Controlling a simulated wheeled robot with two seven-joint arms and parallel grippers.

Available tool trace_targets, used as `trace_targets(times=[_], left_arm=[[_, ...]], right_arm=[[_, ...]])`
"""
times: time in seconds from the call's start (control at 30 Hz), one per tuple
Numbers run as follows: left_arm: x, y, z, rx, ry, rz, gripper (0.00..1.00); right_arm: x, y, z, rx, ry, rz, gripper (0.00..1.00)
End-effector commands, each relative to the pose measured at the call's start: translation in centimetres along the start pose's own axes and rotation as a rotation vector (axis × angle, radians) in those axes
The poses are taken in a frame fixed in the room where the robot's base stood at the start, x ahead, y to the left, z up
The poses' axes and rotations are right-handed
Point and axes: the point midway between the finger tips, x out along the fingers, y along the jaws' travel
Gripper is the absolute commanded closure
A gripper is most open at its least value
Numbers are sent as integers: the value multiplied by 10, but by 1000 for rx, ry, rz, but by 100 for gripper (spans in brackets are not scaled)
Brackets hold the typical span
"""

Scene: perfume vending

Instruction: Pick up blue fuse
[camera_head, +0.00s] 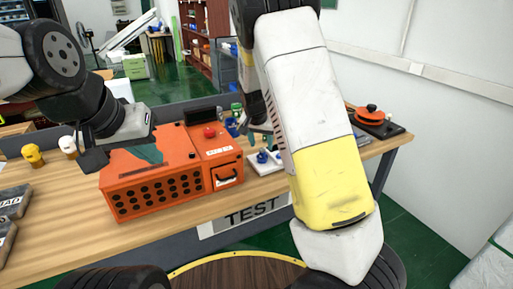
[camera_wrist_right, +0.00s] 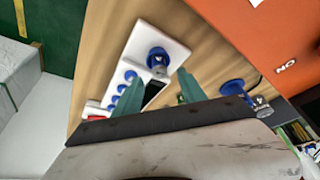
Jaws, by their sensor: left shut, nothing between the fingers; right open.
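A white tray (camera_wrist_right: 172,42) with blue fuses lies on the table; it also shows in the head view (camera_head: 262,168). A larger blue fuse (camera_wrist_right: 157,57) with a grey end sits at one end of the tray, and several smaller blue ones (camera_wrist_right: 120,88) line its side. Another blue and grey piece (camera_wrist_right: 235,89) is off the tray, near the orange box. My right gripper (camera_wrist_right: 160,80) is open, its teal fingers pointing at the tray on either side of the larger fuse, apart from it. My left gripper (camera_head: 149,153) is shut and empty over the orange box.
The orange box (camera_head: 152,185) with black holes and a red knob stands left of the tray. A red and black device (camera_head: 370,115) sits at the table's right end. Yellow (camera_head: 33,155) and white (camera_head: 68,146) pieces stand at the left. The wooden table front (camera_head: 60,210) has bare room.

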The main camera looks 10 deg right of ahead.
Motion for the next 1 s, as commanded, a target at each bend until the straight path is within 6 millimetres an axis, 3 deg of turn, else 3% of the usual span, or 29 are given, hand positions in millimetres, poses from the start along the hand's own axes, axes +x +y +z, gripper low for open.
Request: trace_targets(times=[0.2, 0.47, 0.73, 1.0], left_arm=[[0, 0, 0, 0, 0, 0, 100], [0, 0, 0, 0, 0, 0, 100], [0, 0, 0, 0, 0, 0, 100], [0, 0, 0, 0, 0, 0, 100]], right_arm=[[30, 0, 0, 1, 0, 1, 52], [33, 0, 0, 0, 0, 0, 52], [33, 0, 0, 0, 0, 0, 100], [33, 0, 0, 0, 0, 0, 100]])
